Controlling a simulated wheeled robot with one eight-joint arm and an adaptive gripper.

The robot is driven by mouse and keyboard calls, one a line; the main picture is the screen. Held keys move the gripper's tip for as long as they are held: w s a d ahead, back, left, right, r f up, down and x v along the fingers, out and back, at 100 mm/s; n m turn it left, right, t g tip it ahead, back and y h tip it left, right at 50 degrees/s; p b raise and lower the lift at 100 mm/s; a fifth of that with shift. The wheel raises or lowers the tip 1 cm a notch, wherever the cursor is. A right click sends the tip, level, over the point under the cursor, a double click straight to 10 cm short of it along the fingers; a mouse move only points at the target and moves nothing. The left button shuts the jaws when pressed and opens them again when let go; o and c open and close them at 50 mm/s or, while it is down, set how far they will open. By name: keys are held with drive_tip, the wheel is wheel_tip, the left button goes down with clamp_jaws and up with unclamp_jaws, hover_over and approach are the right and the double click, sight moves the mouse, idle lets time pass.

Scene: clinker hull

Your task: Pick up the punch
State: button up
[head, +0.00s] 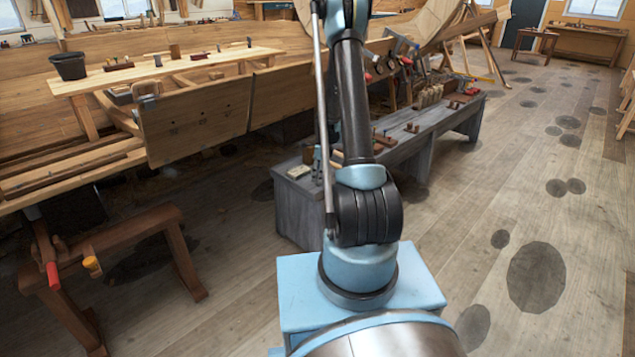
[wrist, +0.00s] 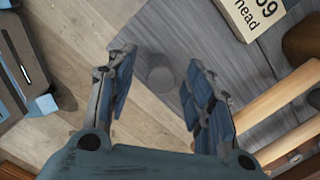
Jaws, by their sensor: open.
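In the wrist view, my gripper (wrist: 160,75) is open, with its two blue-grey fingers spread apart. A small grey, round-topped cylinder, which looks like the punch (wrist: 160,73), shows between the fingertips. It is by the edge of the grey bench top (wrist: 215,65), and nothing is gripped. I cannot tell how far below the fingertips it is. In the head view my arm covers part of the low grey bench (head: 300,205), and I cannot make out the punch there.
Floor is open left of the bench edge. In the head view, a sawhorse (head: 120,235) and the hull (head: 195,115) stand left.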

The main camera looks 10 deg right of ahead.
drive_tip(key=shift+f, duration=0.55)
clamp_jaws()
drive_tip(key=shift+r, duration=0.1)
